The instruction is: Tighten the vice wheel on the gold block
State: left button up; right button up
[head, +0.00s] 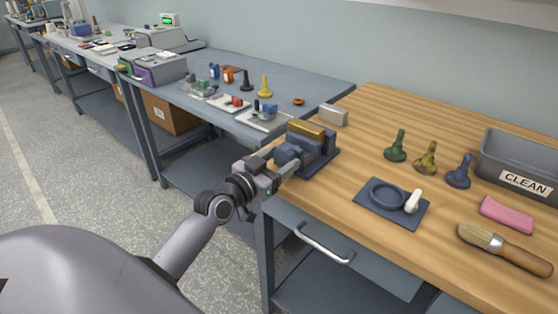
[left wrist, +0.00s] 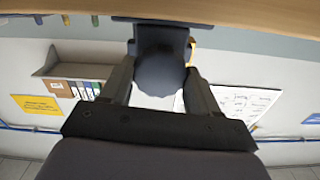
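The gold block (head: 311,129) lies in the jaws of the blue vice (head: 322,158) at the left end of the wooden bench. The vice wheel (head: 287,153) is dark blue and faces my left arm. My left gripper (head: 274,166) is at the wheel, with one finger on each side of it. In the left wrist view the wheel (left wrist: 160,72) fills the gap between the two dark fingers, which appear to meet its sides. A sliver of gold shows beside it there. My right gripper is out of view.
A grey block (head: 333,115) stands behind the vice. To the right are a blue tray (head: 378,213), green, yellow and blue bobbin-like pieces, a grey CLEAN bin (head: 510,148), a pink cloth (head: 506,214) and a brush (head: 505,248). The bench's drawer handle (head: 325,243) sticks out in front.

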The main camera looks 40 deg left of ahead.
pick_arm(q)
jog(key=m+p, duration=0.2)
jog(key=m, duration=0.2)
jog(key=shift+r+m, duration=0.15)
jog(key=shift+m, duration=0.25)
dwell(0.9)
jog(key=o, duration=1.1)
jog(key=shift+c, duration=0.2)
jog(key=shift+s, duration=0.1)
jog(key=s, duration=0.7)
jog(key=shift+a+b, duration=0.35)
